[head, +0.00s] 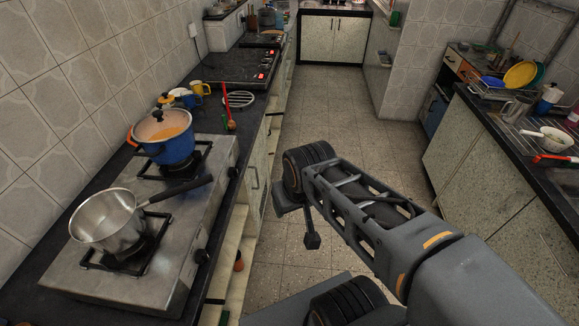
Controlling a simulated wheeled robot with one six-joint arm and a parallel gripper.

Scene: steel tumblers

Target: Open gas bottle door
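Pale speckled cabinet doors (256,182) with metal handles line the front of the left counter. I cannot tell which one is the gas bottle door, and no gas bottle is visible. The nearest cabinet part (233,262), below the stove, shows as a narrow, steeply seen strip with a small orange-brown object. My arm reaches in from the lower right across the aisle. My gripper (300,222) appears as dark parts below the arm's far joint, to the right of the cabinet fronts. It seems apart from them. Its fingers are not clear enough to show whether they are open.
A steel stove (150,262) on the left counter carries a steel saucepan (108,220), its handle pointing right, and a blue pot (165,140). The tiled floor (340,105) is clear along the aisle. More cabinets (480,165) and a dish-laden counter bound the right side.

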